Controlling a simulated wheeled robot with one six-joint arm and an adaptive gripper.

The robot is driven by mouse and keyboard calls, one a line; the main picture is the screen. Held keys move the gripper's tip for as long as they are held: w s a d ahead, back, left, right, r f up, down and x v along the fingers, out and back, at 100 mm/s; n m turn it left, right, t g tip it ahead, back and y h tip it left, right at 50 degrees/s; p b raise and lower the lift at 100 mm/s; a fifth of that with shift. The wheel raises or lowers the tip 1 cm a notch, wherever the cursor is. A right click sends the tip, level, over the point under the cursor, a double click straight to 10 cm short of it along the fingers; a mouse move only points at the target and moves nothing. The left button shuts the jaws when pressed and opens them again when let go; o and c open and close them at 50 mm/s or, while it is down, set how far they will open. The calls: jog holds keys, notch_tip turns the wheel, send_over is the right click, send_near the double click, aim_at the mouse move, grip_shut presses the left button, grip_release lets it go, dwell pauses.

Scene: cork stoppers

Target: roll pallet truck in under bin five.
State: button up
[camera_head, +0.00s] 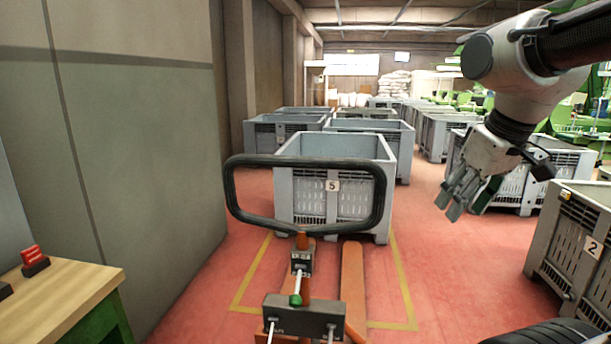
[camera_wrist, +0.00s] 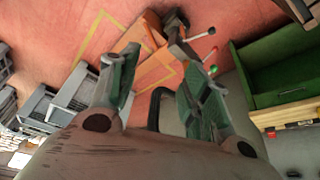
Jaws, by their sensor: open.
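Bin five (camera_head: 332,205) is a grey slatted bin with a "5" label, standing inside a yellow floor outline. The orange pallet truck (camera_head: 352,290) is in front of it, and its black loop handle (camera_head: 232,200) overlaps the bin in the head view. The visible fork runs up to the bin's lower front edge; I cannot tell whether its tip is underneath. The other fork is largely hidden by the control column. The truck also shows in the wrist view (camera_wrist: 152,72). My gripper (camera_head: 460,203) is open and empty, right of the handle and apart from it; its fingers show in the wrist view (camera_wrist: 165,68).
Bin two (camera_head: 570,240) stands at the right, with more grey bins behind bin five. A wall (camera_head: 150,140) and a wood-topped bench (camera_head: 65,300) with a red item (camera_head: 34,260) are at the left. Red floor (camera_head: 455,270) is clear between bins five and two.

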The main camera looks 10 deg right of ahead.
jog(key=w+a+r+n+y, duration=0.1)
jog(key=w+a+r+n, duration=0.25)
jog(key=w+a, duration=0.4)
jog(key=w+a+r+n+g+y, duration=0.1)
jog(key=w+a+r+n, duration=0.1)
jog(key=w+a+n, duration=0.45)
jog(key=w+a+r+n+y, duration=0.1)
jog(key=w+a+r+n, duration=0.2)
jog(key=w+a, duration=0.55)
jog(key=a+f, duration=0.1)
jog(key=f, duration=0.1)
jog(key=a+f, duration=0.1)
jog(key=f, duration=0.1)
jog(key=a+f, duration=0.1)
jog(key=f, duration=0.1)
jog(key=shift+w+a+f, duration=0.1)
jog(key=shift+w+a, duration=0.15)
grip_shut()
